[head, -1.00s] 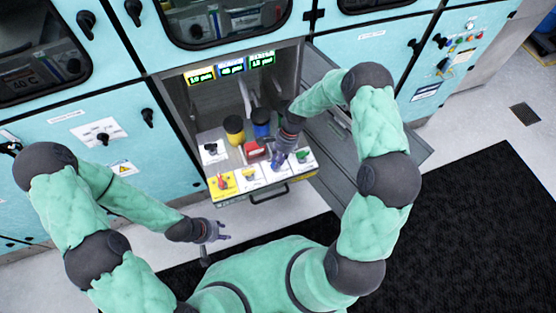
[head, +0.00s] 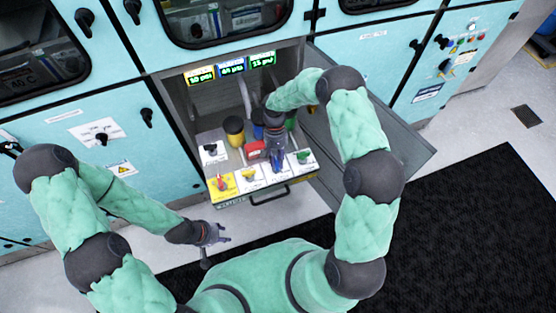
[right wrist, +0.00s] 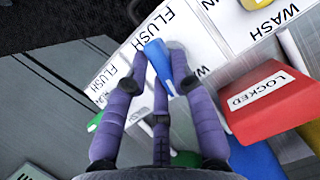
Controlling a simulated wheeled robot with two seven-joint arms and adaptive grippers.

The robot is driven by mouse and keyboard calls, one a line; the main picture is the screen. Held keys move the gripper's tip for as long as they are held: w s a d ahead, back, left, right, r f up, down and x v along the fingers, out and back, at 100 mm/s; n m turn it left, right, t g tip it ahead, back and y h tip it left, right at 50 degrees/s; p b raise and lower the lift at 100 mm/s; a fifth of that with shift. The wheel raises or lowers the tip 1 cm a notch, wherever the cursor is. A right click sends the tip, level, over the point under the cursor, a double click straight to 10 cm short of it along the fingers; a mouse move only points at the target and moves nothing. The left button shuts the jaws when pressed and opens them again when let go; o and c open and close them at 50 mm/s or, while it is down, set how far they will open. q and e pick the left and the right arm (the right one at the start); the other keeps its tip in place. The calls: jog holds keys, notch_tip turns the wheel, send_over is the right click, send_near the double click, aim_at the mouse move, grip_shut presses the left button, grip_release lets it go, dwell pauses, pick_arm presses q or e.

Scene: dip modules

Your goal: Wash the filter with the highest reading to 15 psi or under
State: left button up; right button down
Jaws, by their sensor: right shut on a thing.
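Three small displays sit at the back of the open cabinet: yellow (head: 199,76) reads about 10 psi, blue (head: 231,67) in the forties, and green (head: 262,60) in the low tens. Digits are small. Yellow (head: 234,127), blue (head: 258,130) and green (head: 291,121) filters stand below; the blue one is partly hidden. My right gripper (right wrist: 152,85) is shut on the blue handle (right wrist: 157,62) at a white FLUSH panel; the handle also shows in the head view (head: 277,165). My left gripper (head: 214,243) is open and empty, outside the cabinet at the front.
A red LOCKED block (right wrist: 262,103) sits beside the right gripper. A red handle stands on a yellow panel (head: 222,184); white panels (head: 249,180) carry other handles. The open grey door (head: 375,135) is right of my right arm. The floor in front is clear.

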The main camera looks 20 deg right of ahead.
jog(key=shift+w+n+h, duration=0.1)
jog(key=shift+n+h, duration=0.3)
jog(key=shift+n, duration=0.8)
jog(key=c, duration=1)
grip_release()
jog(key=shift+c, duration=0.2)
jog(key=v, duration=1.2)
